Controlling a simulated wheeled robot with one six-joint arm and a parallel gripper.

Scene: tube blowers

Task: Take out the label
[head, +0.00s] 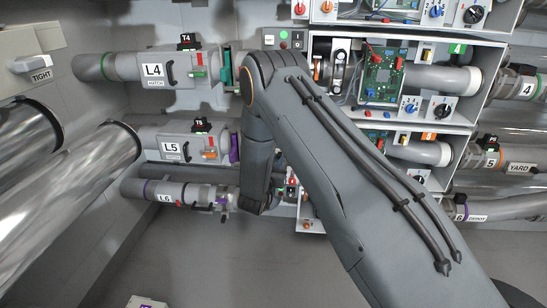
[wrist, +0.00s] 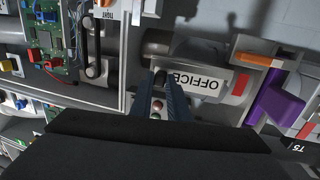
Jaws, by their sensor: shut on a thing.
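A white label reading OFFICE (wrist: 205,83) shows upside down in the wrist view, on a grey tube body with a red band to its right. My gripper (wrist: 162,84) is at the label's left end, and its right finger overlaps that end. The fingers are shut on a small dark piece at their tips. I cannot tell whether this piece belongs to the label. In the head view my arm hides the gripper and the OFFICE label.
A panel with a green circuit board (wrist: 47,42) is left of the gripper in the wrist view. A purple lever (wrist: 277,103) and an orange lever (wrist: 258,58) stick out at right. Tubes L4 (head: 152,70), L5 (head: 172,147) and L6 (head: 165,197) lie left of my arm.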

